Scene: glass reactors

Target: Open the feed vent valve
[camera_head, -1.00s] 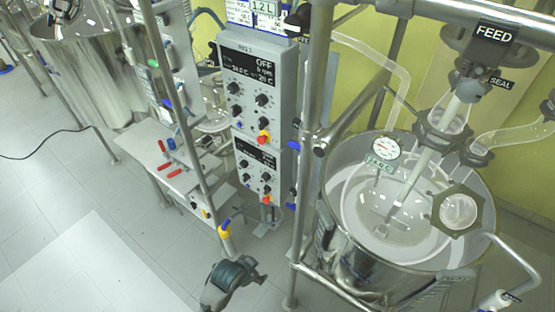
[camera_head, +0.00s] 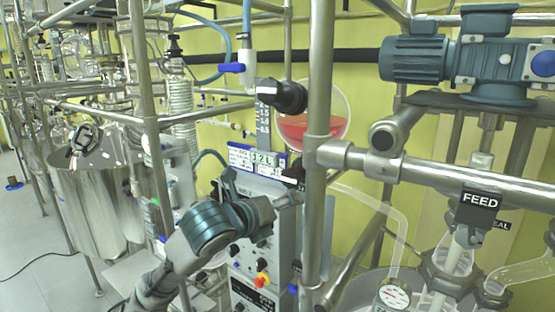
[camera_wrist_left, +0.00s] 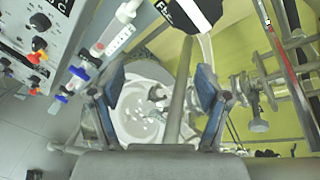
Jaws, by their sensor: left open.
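A valve with a blue handle (camera_head: 232,68) sits on the blue tubing left of the upright post in the head view. A black knob (camera_head: 280,95) is below and right of it, beside a round flask of red liquid (camera_head: 323,128). No label naming the feed vent valve is readable. A black FEED label (camera_head: 479,199) hangs at the right. My left arm rises in front of the control box, below the blue handle; its fingers are hidden there. In the left wrist view my left gripper (camera_wrist_left: 160,95) is open, with nothing held between its fingers. My right gripper is not in view.
An upright steel post (camera_head: 318,90) and a horizontal rail (camera_head: 440,172) stand near the arm. The control box (camera_head: 262,262) is behind it. A motor (camera_head: 480,62) is upper right. A glass reactor vessel (camera_wrist_left: 138,112) shows beyond the fingers in the wrist view.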

